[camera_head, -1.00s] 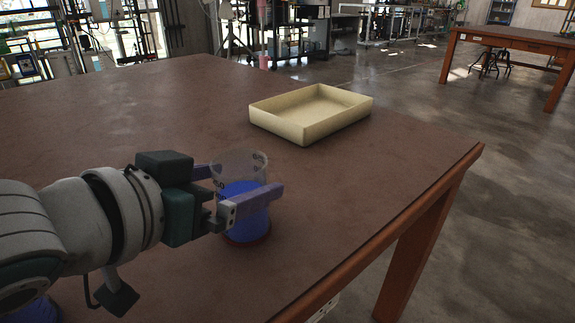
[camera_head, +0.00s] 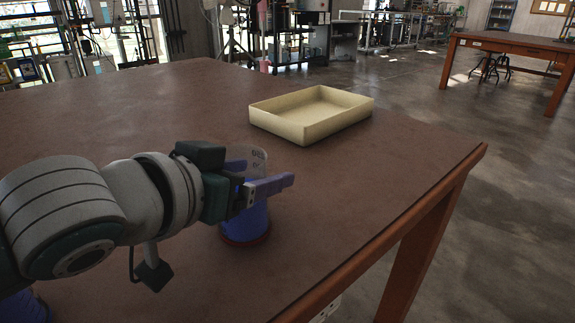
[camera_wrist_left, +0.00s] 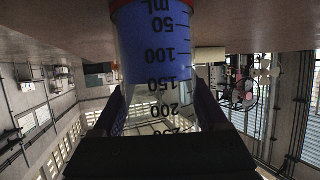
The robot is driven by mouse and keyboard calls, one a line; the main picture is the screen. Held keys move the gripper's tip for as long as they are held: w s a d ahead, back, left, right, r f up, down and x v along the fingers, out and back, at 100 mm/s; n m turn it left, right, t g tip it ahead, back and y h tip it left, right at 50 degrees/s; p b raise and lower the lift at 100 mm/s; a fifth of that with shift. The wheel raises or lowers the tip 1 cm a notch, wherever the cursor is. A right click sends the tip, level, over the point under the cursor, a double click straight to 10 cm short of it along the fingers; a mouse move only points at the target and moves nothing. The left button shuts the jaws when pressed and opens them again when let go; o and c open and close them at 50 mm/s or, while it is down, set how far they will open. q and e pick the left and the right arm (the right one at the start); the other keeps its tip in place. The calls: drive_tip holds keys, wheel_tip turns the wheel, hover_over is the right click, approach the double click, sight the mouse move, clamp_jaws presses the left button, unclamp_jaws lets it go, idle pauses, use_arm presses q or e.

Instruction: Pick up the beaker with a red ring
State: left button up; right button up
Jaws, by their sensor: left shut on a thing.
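The beaker (camera_head: 250,222) is clear with blue contents and a red ring (camera_head: 246,241) around its base. It stands upright on the brown table in the head view. My left gripper (camera_head: 265,174) is shut on its upper part, one finger on either side, and covers part of its wall. In the left wrist view the beaker (camera_wrist_left: 152,52) appears upside down between the fingers, with black volume marks and the red ring at the top edge. My right gripper is not in view.
A cream open tray (camera_head: 312,134), empty, lies on the table (camera_head: 150,110) beyond the beaker. A blue thing (camera_head: 25,306) is partly hidden at the lower left. The table's right edge is near the beaker. Another table (camera_head: 500,42) stands farther off.

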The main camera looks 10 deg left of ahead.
use_arm(q)
drive_tip(key=c, duration=0.6)
drive_tip(key=shift+c, duration=0.2)
